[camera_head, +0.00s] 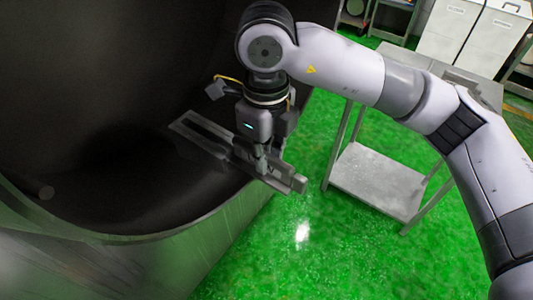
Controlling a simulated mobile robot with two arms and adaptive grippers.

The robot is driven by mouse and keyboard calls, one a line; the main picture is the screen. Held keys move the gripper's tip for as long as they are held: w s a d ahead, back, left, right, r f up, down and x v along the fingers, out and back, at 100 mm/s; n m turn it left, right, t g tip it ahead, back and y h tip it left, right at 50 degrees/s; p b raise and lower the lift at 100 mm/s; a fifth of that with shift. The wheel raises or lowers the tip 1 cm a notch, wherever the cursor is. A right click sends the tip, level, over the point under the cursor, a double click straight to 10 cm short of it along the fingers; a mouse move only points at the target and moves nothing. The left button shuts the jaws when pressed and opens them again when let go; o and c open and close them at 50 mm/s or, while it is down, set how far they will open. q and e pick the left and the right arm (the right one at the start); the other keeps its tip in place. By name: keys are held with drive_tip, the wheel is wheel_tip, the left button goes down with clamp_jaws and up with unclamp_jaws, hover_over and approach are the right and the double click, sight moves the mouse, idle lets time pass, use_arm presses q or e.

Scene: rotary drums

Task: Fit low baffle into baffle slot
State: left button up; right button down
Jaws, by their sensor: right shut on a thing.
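My right gripper (258,154) points down at the rim of a large dark drum (120,95). It is shut on a long grey metal piece, which looks like the low baffle (285,180). The baffle lies roughly level and slants from upper left to lower right. Its left end reaches over the drum's dark inside and its right end sticks out over the green floor. I cannot make out the baffle slot in the dark drum. My left gripper does not show.
The drum's curved rim (190,222) runs along the lower left. A steel table with a lower shelf (375,178) stands right of the drum, partly behind my right arm. White bins (452,28) stand at the back right. Green floor (290,245) is clear between drum and table.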

sight(233, 138)
drive_tip(key=shift+b, duration=0.4)
drive_tip(key=shift+b, duration=0.7)
idle(1.0)
drive_tip(key=shift+w+a, duration=0.7)
drive_tip(key=shift+a, duration=0.35)
drive_tip(key=shift+w+a, duration=0.8)
drive_tip(key=shift+a, duration=0.25)
drive_tip(key=shift+w+a, duration=0.75)
drive_tip(key=shift+a, duration=0.25)
drive_tip(key=shift+w+a, duration=0.7)
drive_tip(key=shift+a, duration=0.3)
drive_tip(key=shift+w+a+p, duration=0.3)
drive_tip(key=shift+w+a, duration=0.25)
drive_tip(key=shift+a, duration=0.25)
drive_tip(key=shift+w+a+p, duration=0.3)
drive_tip(key=shift+w+a, duration=0.25)
drive_tip(key=shift+a, duration=0.2)
